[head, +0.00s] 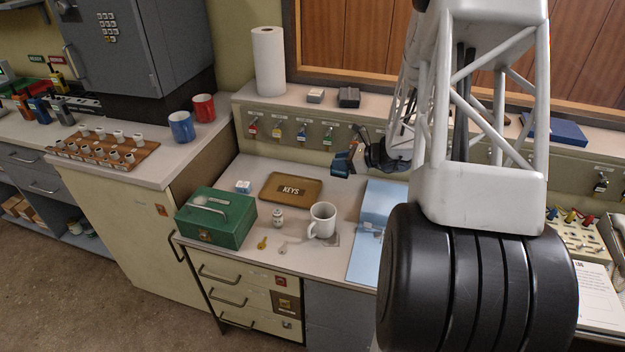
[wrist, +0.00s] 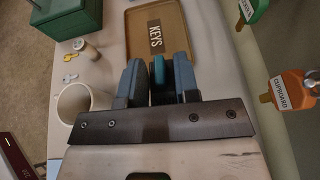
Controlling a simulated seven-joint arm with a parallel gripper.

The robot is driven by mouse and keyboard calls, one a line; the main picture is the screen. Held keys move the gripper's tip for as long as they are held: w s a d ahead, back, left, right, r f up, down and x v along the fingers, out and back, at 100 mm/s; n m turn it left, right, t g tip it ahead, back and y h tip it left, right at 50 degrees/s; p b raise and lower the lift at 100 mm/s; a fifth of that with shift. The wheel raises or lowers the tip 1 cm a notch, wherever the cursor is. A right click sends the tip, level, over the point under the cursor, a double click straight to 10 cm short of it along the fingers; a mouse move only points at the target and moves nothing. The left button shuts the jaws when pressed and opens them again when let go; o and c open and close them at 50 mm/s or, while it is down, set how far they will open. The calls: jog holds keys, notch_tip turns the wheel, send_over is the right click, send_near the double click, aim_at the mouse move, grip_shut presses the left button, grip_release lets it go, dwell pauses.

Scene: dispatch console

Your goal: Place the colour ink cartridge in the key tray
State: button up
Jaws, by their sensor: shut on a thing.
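The key tray (head: 268,192) is a shallow brown tray marked KEYS, lying on the desk. It also shows at the top of the wrist view (wrist: 138,38), and nothing shows in its visible part. My gripper (head: 344,163) is above the desk, to the right of the tray in the head view. In the wrist view its blue-grey fingers (wrist: 157,68) are shut on a small dark thing with a teal end, apparently the colour ink cartridge (wrist: 158,72). The fingers hide most of it. It is held up, apart from the tray.
A white mug (head: 322,220), a small jar (head: 277,217), a brass key (head: 262,243) and a green cash box (head: 207,221) stand near the tray. A small white-and-blue box (head: 243,187) is to its left. A blue clipboard (head: 374,215) lies to the right. Tagged keys hang behind.

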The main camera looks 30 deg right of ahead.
send_over(291, 190)
jog(key=shift+r+n+g+y, duration=0.3)
jog(key=shift+n+y, duration=0.1)
jog(key=shift+f, duration=0.1)
notch_tip(291, 190, down, 6)
dwell(0.7)
jog(key=shift+f, duration=1.9)
jog(key=shift+f, duration=0.1)
jog(key=o, duration=0.9)
